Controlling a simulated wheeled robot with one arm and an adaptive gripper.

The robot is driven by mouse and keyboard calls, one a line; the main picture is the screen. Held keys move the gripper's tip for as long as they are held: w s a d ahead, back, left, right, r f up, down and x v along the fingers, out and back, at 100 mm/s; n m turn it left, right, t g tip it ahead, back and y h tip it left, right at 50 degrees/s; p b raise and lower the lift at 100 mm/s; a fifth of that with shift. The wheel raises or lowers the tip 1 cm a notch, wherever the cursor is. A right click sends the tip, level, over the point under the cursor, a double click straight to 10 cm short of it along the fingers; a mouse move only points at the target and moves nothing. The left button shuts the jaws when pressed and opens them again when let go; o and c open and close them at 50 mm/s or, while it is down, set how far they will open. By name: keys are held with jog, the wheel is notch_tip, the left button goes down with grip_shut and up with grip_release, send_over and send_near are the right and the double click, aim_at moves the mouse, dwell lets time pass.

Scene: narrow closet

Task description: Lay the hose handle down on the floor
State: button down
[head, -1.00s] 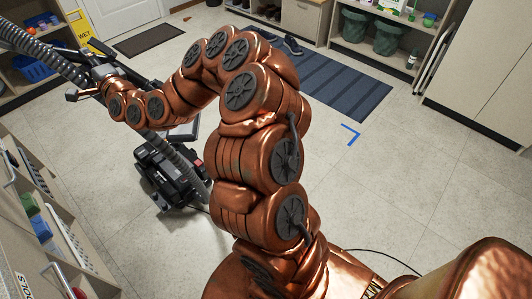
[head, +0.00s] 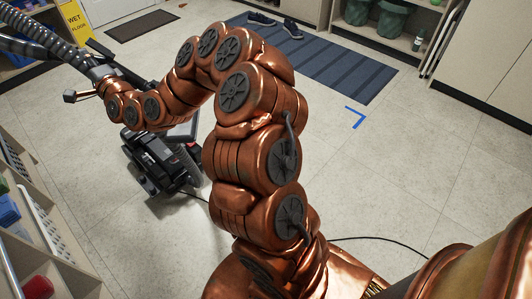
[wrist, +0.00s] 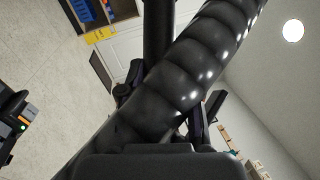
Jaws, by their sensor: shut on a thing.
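The dark ribbed vacuum hose (head: 45,48) comes in from the upper left of the head view and runs to the end of my copper arm. My gripper (head: 92,90) is shut on the hose handle there, raised above the floor. Its fingers and most of the handle are hard to make out. In the wrist view the black ribbed hose (wrist: 185,85) crosses the picture close to the camera, beside a dark tube (wrist: 158,40). The black vacuum body (head: 160,160) stands on the floor below my gripper, partly behind my arm.
A yellow wet-floor sign (head: 73,20) and dark mat (head: 140,25) are at the back left. Shelves (head: 35,215) line the left side. A blue striped mat (head: 315,58) with shoes lies at the back. A black cord (head: 385,243) crosses the floor; the middle floor is clear.

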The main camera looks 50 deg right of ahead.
notch_tip(320, 180, down, 25)
jog(key=b, duration=2.2)
jog(key=shift+r+b, duration=0.2)
jog(key=shift+b, duration=0.2)
